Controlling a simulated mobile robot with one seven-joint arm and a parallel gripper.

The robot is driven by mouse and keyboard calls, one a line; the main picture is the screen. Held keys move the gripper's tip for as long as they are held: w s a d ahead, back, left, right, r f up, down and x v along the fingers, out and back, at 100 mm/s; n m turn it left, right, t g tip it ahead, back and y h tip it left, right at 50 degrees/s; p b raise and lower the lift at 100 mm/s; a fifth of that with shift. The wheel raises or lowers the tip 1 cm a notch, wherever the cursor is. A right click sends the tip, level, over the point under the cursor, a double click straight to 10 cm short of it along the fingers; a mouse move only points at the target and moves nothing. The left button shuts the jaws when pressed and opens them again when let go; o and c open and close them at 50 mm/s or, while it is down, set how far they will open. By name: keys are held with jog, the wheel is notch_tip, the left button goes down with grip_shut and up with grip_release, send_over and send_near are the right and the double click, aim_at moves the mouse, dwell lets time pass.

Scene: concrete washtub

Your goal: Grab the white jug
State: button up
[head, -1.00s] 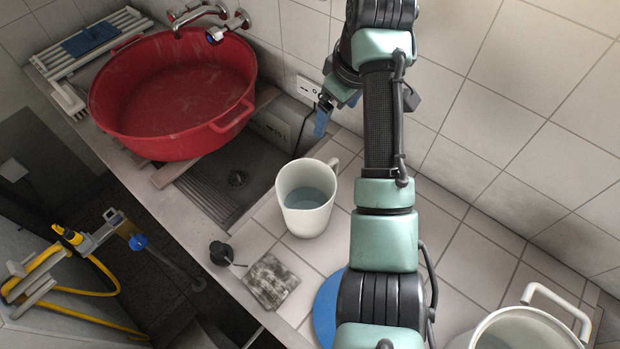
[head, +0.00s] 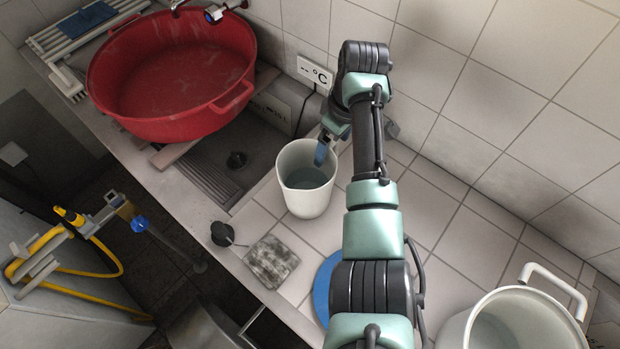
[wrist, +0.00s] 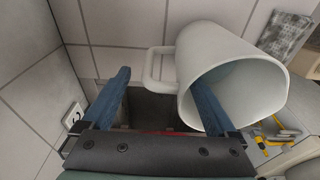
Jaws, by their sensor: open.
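The white jug (head: 306,192) stands upright on the tiled counter, its open mouth upward. In the head view its handle is hidden behind my gripper (head: 322,150), which is at the jug's upper right rim. In the wrist view the jug (wrist: 232,75) fills the upper right, with its handle (wrist: 153,68) on its left side. My gripper (wrist: 160,78) is open, with blue fingers. The handle shows between the two fingers. The right finger overlaps the jug's mouth; I cannot tell whether it is inside or touching the jug.
A red tub (head: 178,70) stands at the upper left over the sink. A grey patterned sponge (head: 271,262) and a black stopper (head: 222,234) lie near the counter's front edge. A white pot (head: 510,320) stands at lower right. The tiled wall (head: 470,80) is close behind my gripper.

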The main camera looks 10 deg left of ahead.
jog(key=shift+w+a+f, duration=0.1)
jog(key=shift+a+f, duration=0.1)
jog(key=shift+f, duration=0.9)
grip_shut()
jog(key=shift+r, duration=0.15)
